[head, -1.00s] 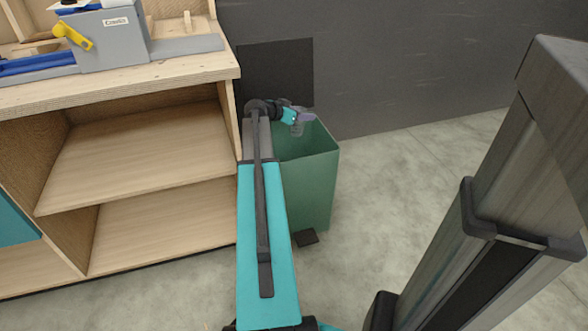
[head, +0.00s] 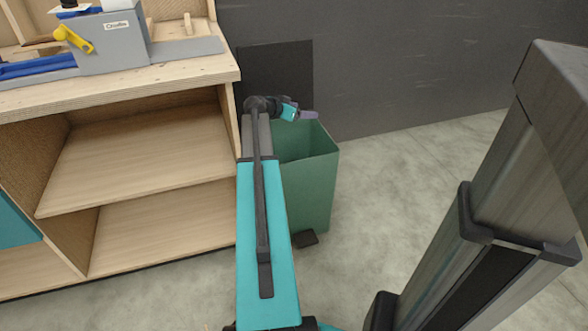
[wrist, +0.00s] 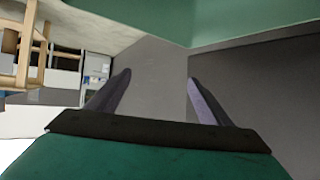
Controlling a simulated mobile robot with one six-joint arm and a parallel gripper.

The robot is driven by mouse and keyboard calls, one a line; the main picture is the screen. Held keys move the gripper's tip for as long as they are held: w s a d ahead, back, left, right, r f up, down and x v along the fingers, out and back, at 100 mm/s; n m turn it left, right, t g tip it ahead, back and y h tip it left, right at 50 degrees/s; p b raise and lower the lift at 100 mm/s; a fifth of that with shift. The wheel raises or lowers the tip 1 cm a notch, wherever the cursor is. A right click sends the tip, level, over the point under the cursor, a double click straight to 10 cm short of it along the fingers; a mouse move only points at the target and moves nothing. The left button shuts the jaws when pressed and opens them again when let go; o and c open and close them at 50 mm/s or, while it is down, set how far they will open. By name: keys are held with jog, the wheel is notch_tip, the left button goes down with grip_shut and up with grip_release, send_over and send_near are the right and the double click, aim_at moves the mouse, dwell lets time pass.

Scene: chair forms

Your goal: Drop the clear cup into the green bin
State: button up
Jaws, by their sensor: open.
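The green bin (head: 312,190) stands on the floor beside the wooden bench, with its open top facing up. My gripper (head: 306,114) is over the bin's opening near its back edge. In the wrist view my gripper (wrist: 158,82) has its two purple-grey fingers spread apart with nothing between them. A green wall of the bin (wrist: 240,20) fills the top of that view. The clear cup is not visible in either current view; the inside bottom of the bin is hidden by its front wall and my arm.
The wooden bench (head: 150,72) with shelves is directly left of the bin and carries a grey machine (head: 110,42) with a yellow handle. A dark wall (head: 400,60) is behind the bin. The concrete floor (head: 385,200) to the right is clear.

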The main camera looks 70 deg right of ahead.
jog(key=s+a+r+p, duration=0.1)
jog(key=s+a, duration=0.1)
jog(key=a, duration=0.5)
jog(key=s+a+r+p, duration=0.1)
jog(key=s+a, duration=0.2)
jog(key=a, duration=0.5)
jog(key=shift+s+r+p, duration=0.25)
jog(key=shift+r+p, duration=0.05)
jog(key=shift+r, duration=0.1)
jog(key=shift+s+a, duration=0.1)
dwell(1.0)
